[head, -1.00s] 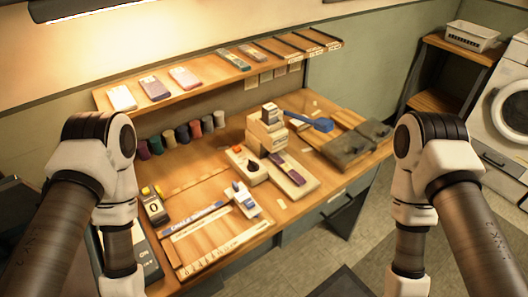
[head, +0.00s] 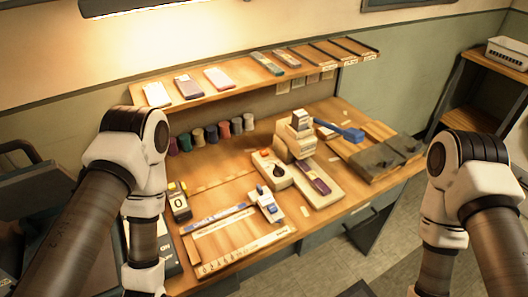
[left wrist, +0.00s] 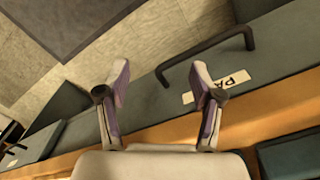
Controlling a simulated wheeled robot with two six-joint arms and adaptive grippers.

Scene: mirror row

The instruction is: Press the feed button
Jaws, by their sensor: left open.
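A small cream control box (head: 272,168) sits mid-desk, with a small orange-red spot (head: 265,152) and a black knob (head: 278,170) on top. No label reading "feed" is legible, so I cannot tell which part is the feed button. A stacked cream machine (head: 296,138) with a long base stands just right of it. My left gripper (left wrist: 160,82) is open and empty in the left wrist view, over the desk's front edge and drawer fronts. In the head view both arms show, but neither gripper's fingers do. My right gripper is out of view.
A shelf (head: 236,89) overhangs the back. A drawer handle (left wrist: 205,52) sticks out at the front.

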